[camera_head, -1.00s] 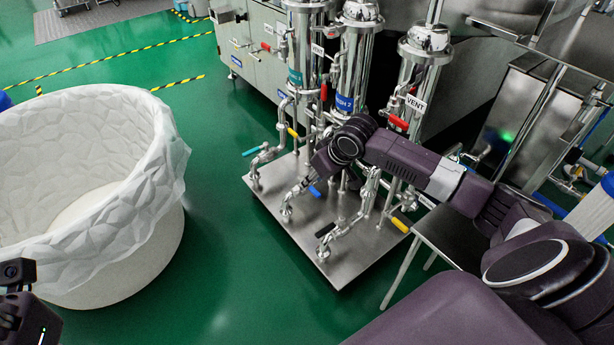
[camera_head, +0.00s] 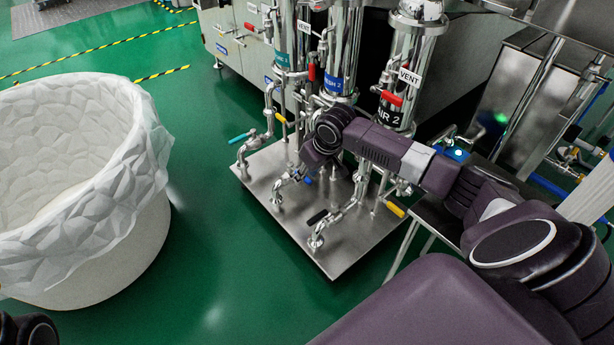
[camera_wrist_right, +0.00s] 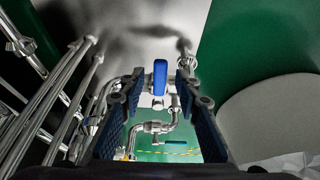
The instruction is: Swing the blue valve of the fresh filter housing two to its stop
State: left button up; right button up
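The filter housing labelled "...ESH 2" (camera_head: 338,84) is the middle of three upright steel housings. Its blue valve handle (camera_head: 307,181) shows only as a small bit beside my right gripper (camera_head: 296,172), low over the steel base plate. In the right wrist view the blue handle (camera_wrist_right: 160,78) stands upright between the two fingers of my right gripper (camera_wrist_right: 158,88). These fingers are open, with gaps visible on both sides of the handle. My left arm shows only as a dark piece in the bottom left corner of the head view; its fingers are out of view.
A teal handle (camera_head: 239,138), a black handle (camera_head: 317,217) and a yellow handle (camera_head: 396,210) sit on neighbouring pipes. Red handles (camera_head: 391,98) are higher up. A large white lined bin (camera_head: 115,240) stands at left. Green floor (camera_head: 215,260) between bin and base plate is clear.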

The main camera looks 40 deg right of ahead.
jog(key=shift+c, duration=0.5)
grip_shut()
